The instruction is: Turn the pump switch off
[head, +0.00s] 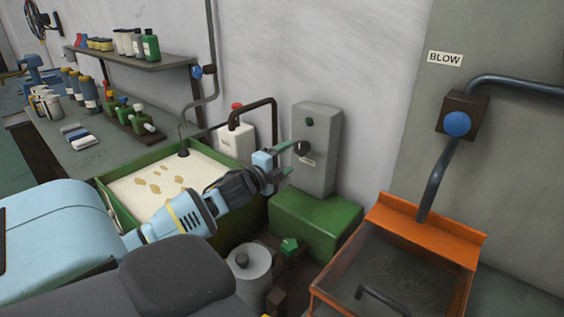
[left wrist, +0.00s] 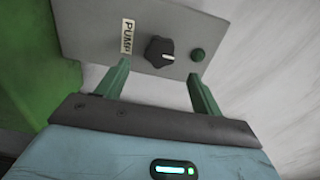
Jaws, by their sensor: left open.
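The pump switch is a black rotary knob (left wrist: 160,52) with a white pointer mark, on a grey box (left wrist: 90,30) labelled PUMP (left wrist: 128,38). A green button or lamp (left wrist: 197,54) sits beside the knob. In the head view the grey box (head: 319,150) stands on a green base, and the knob (head: 301,148) is partly behind my gripper. My left gripper (head: 287,158) is open in front of the knob; in the left wrist view its green fingers (left wrist: 158,85) stand apart, with the knob just beyond and between them. Contact cannot be told. My right gripper is not in view.
A green tank (head: 112,206) of pale liquid with brown patches lies left of the box. An orange-framed bin (head: 425,237) stands at right, below a BLOW valve with a blue knob (head: 457,124). A grey canister (head: 249,268) stands below. A shelf (head: 150,62) holds bottles.

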